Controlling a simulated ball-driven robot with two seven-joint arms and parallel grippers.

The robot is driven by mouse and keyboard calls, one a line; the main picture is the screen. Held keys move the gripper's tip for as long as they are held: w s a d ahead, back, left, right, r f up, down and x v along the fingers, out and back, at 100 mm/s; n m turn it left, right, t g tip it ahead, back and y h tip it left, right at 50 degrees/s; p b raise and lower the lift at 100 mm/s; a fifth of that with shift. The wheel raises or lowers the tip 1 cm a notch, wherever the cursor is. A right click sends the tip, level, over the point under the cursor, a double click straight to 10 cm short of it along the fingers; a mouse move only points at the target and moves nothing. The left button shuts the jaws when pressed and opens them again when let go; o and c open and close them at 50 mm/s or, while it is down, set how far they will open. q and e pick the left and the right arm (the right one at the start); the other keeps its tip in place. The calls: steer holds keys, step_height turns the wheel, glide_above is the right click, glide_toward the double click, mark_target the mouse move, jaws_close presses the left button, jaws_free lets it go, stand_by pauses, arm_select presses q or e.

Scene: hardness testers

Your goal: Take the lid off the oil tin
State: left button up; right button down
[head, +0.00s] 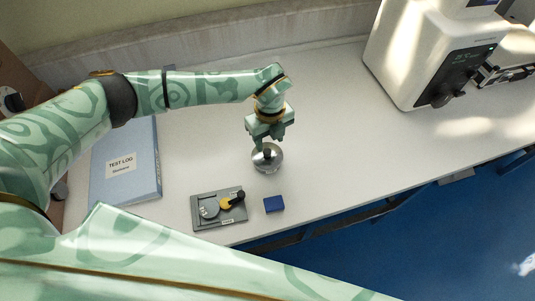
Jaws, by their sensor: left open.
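The oil tin (267,163) is a small round silvery metal tin standing on the white bench near the middle of the head view. A dark shape shows on its top; I cannot tell whether that is the lid or a reflection. My left gripper (268,146) points down directly over the tin, its jaws open. One finger overlaps the tin's top in the picture, and I cannot tell whether it touches. The right gripper is not in view.
A grey tray (205,223) with a disc and a yellow-and-black item lies at the front, beside a small blue block (274,204). A blue test log binder (145,178) lies left. A white tester (405,65) stands back right. The bench (335,120) right of the tin is clear.

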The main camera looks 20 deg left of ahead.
mark_target(267, 151)
arm_select(q)
steer(key=f, duration=0.3)
steer(key=f+b, duration=0.1)
steer(key=shift+s+a+f, duration=0.2)
steer(key=shift+a+f, duration=0.05)
jaws_close()
steer(key=shift+r, duration=0.1)
